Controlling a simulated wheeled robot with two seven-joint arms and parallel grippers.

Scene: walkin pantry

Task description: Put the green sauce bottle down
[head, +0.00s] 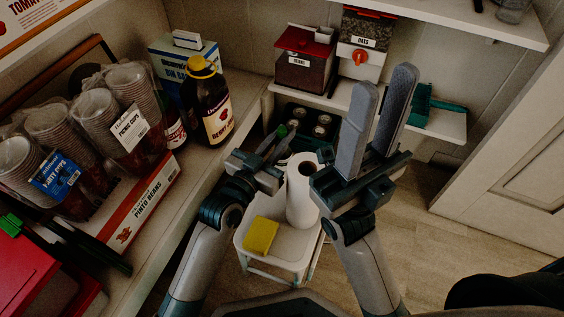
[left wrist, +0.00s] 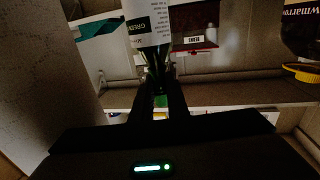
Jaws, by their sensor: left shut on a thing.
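The green sauce bottle (left wrist: 150,28) is held between the fingers of my left gripper (left wrist: 158,85). In the left wrist view its white label with "GREEN" and its dark neck show, with a green part between the fingers; the rest of the bottle is cut off. In the head view a small green tip (head: 282,131) shows at my left gripper (head: 268,150), and the bottle's body is mostly hidden. My right gripper (head: 385,85) is empty, its two grey fingers apart and pointing up.
A white cart below holds a paper towel roll (head: 302,190) and a yellow sponge (head: 261,235). The left shelf holds bagged cups (head: 135,90), a dark yellow-capped bottle (head: 207,100) and boxes. A crate of cans (head: 308,122) and bins (head: 304,60) stand behind.

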